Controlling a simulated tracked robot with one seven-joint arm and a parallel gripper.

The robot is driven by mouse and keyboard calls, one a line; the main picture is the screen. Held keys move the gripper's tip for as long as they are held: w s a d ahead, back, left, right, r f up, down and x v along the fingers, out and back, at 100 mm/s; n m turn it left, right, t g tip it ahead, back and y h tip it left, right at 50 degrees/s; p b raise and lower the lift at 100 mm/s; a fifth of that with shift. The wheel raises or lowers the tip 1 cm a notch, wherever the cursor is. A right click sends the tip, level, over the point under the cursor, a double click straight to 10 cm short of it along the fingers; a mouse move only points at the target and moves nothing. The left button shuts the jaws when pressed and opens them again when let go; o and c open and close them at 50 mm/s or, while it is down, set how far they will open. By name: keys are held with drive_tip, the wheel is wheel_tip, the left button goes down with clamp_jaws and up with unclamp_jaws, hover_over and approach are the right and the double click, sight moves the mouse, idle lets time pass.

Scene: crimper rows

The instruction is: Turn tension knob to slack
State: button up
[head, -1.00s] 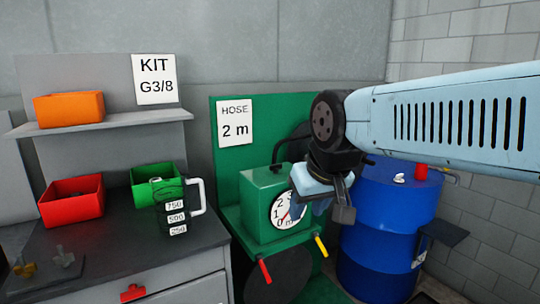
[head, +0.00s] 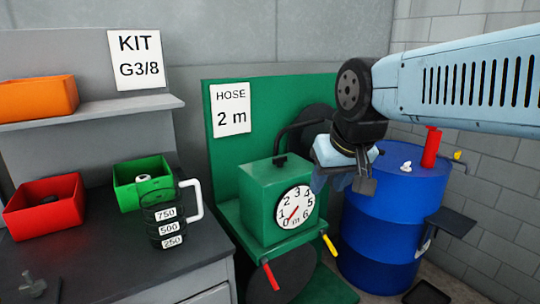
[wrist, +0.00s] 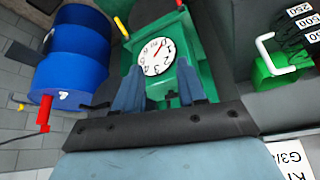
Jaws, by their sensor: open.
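A green box with a round dial (head: 294,206) stands on a green stand against a green panel (head: 265,120). The dial has a red pointer and also shows in the wrist view (wrist: 157,57). A red-handled lever (head: 270,275) and a yellow-handled lever (head: 330,245) stick out below the box. I cannot pick out a part that is clearly the tension knob. My gripper (head: 343,183) hangs in the air to the right of the dial's upper edge in the head view. Its two fingers are apart and empty in the wrist view (wrist: 160,83), with the dial beyond them.
A blue drum (head: 385,230) stands right of the box, with a red cylinder (head: 431,147) on top. A bench (head: 110,255) at left carries a red bin (head: 45,206), a green bin (head: 143,182) and a dark jug (head: 163,215). A black hose arches behind the box.

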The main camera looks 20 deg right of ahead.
drive_tip(key=w+d+r+m+g, duration=0.1)
drive_tip(key=w+d+r+m, duration=0.15)
drive_tip(key=w+r, duration=0.45)
drive_tip(key=m+g, duration=0.4)
drive_tip(key=m, duration=0.8)
hover_over(280, 157)
wheel_tip(280, 157, down, 3)
drive_tip(key=shift+n, duration=0.25)
wheel_tip(280, 157, down, 13)
drive_tip(key=shift+f, duration=0.2)
drive_tip(key=shift+c, duration=0.4)
clamp_jaws()
